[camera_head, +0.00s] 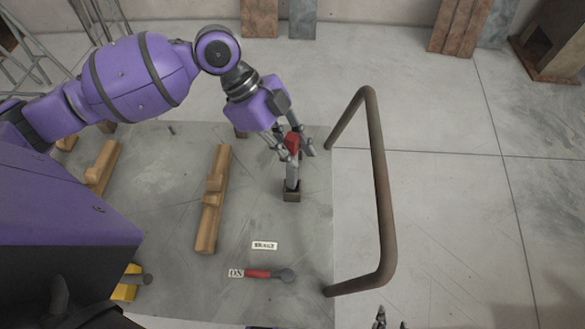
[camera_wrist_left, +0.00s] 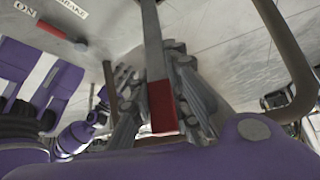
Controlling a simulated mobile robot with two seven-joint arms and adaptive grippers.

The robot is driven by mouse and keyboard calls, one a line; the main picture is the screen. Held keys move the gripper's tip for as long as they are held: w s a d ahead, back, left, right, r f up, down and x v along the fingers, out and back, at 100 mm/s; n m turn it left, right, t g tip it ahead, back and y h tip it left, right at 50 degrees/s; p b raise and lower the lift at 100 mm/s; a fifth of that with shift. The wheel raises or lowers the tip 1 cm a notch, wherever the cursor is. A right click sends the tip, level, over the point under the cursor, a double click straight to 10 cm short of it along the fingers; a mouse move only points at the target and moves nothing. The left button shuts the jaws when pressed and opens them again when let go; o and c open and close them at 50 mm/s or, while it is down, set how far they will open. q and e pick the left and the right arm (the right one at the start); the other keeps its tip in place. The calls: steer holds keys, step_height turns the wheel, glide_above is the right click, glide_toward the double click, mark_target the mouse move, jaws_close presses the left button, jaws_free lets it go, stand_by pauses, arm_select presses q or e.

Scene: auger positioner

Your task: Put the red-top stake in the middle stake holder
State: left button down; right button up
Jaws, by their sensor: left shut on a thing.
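The red-top stake (camera_head: 292,177) stands roughly upright in the head view, its red top between the fingers of my left gripper (camera_head: 296,150). The left wrist view shows the red top (camera_wrist_left: 163,108) gripped between the fingers (camera_wrist_left: 160,95), with the grey shaft running away from them. The stake's lower end meets a small brown block-shaped holder (camera_head: 292,197) on the floor plate; I cannot tell how deep it sits. My right gripper (camera_head: 391,322) shows only its fingertips at the bottom edge of the head view, spread apart with nothing visible between them.
A brown pipe rail (camera_head: 380,180) rises right of the holder. A wooden beam (camera_head: 212,205) lies to the left, with another (camera_head: 103,168) beyond it. A red-handled lever (camera_head: 258,273) beside an ON label lies in front. Floor right of the rail is clear.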

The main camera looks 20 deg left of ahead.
arm_select(q)
steer(key=shift+f, duration=2.8)
steer(key=shift+f, duration=0.15)
steer(key=c, duration=1.7)
jaws_free()
steer(key=shift+o, duration=0.2)
steer(key=shift+r, duration=0.2)
steer(key=v, duration=1.1)
steer(key=shift+a+r, duration=0.2)
steer(key=shift+r, duration=0.2)
